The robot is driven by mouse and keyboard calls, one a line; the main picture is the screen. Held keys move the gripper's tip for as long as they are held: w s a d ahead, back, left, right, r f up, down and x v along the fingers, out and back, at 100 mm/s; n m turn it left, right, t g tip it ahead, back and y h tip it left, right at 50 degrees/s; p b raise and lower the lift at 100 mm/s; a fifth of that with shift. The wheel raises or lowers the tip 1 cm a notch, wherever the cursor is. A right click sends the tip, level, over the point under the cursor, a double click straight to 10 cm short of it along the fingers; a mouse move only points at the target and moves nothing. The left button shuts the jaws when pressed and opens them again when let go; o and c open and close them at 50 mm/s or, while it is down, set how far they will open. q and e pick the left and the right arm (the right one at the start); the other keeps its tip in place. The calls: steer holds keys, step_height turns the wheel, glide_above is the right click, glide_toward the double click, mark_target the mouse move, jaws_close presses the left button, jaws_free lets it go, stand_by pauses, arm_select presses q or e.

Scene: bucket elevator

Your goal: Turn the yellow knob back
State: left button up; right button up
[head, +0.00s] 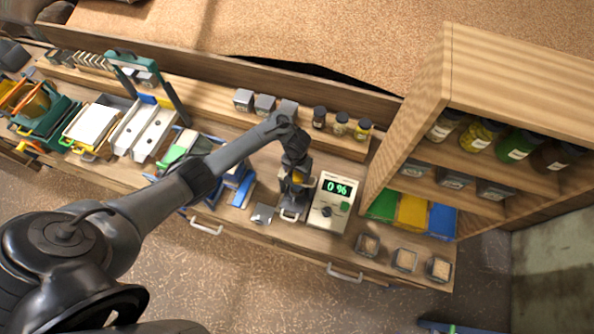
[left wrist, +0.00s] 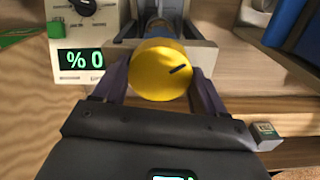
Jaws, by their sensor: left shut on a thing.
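The yellow knob (left wrist: 160,70) fills the middle of the left wrist view, a round yellow face with a short dark mark at its upper right. The fingers of my left gripper (left wrist: 163,85) stand on both sides of the knob and are shut on it. In the head view my left gripper (head: 295,190) reaches down to the device beside the display box; the knob there is mostly hidden by my gripper. My right gripper is not in view.
A wooden shelf (head: 447,100) with several jars stands close to the right of the display box. Small containers (head: 404,260) sit at the front right of the bench. Trays and tools (head: 95,125) crowd the left side. Jars (head: 340,123) line the back ledge.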

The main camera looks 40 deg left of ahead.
arm_select(q)
steer(key=n, duration=0.6)
steer(key=shift+d+n, duration=0.1)
steer(key=shift+n, duration=0.2)
steer(key=n, duration=0.4)
steer(key=shift+n, duration=0.3)
steer(key=o, duration=1)
steer(key=shift+o, duration=0.2)
steer(key=shift+r, duration=0.45)
step_height(320, 180, up, 10)
